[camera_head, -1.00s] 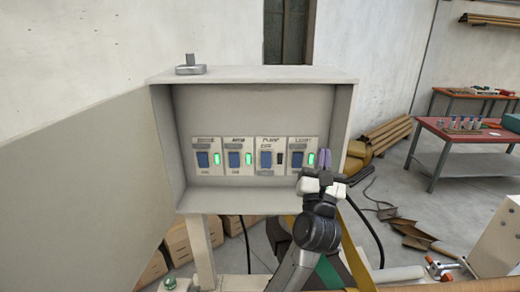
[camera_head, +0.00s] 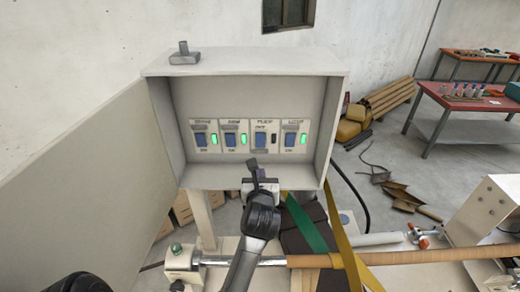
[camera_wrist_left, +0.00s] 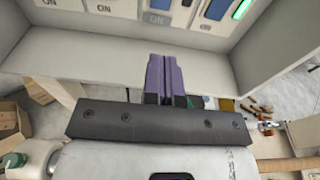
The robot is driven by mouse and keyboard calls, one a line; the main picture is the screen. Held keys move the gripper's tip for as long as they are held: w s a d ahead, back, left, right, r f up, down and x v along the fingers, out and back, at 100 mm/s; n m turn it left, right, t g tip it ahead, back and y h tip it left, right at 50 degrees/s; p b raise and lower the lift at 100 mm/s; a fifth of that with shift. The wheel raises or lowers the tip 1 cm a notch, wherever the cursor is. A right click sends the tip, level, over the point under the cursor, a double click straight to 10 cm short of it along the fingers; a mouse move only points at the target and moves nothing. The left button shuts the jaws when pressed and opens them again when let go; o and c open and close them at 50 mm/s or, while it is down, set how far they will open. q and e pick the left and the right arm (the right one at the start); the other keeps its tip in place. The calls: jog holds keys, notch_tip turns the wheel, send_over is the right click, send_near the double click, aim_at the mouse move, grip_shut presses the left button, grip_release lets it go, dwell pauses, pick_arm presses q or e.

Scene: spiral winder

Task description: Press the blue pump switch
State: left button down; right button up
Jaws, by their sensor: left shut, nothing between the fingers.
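The blue pump switch (camera_head: 260,139) is third from the left in a row inside an open grey box (camera_head: 342,110). The other three blue switches (camera_head: 201,140) have green lamps. My left gripper (camera_head: 252,165) is in front of the box's lower part, just below the pump switch in the picture and apart from it. Its purple fingers, shut and empty, show in the left wrist view (camera_wrist_left: 166,80), below the switch panel. My right gripper is not in view.
The box's open door (camera_head: 80,170) stands at left. The box's bottom edge and side walls surround the switches. A small grey part (camera_head: 184,54) sits on top of the box. A long roller (camera_head: 400,256) runs below, and a red table (camera_head: 475,105) stands at the right.

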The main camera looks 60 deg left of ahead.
pick_arm(q)
jog(key=p, duration=0.5)
send_near(261, 147)
jog(key=x, duration=0.6)
jog(key=shift+a+r, duration=0.15)
jog(key=shift+w+a, duration=0.35)
jog(key=shift+a, duration=0.25)
jog(key=shift+f, duration=0.25)
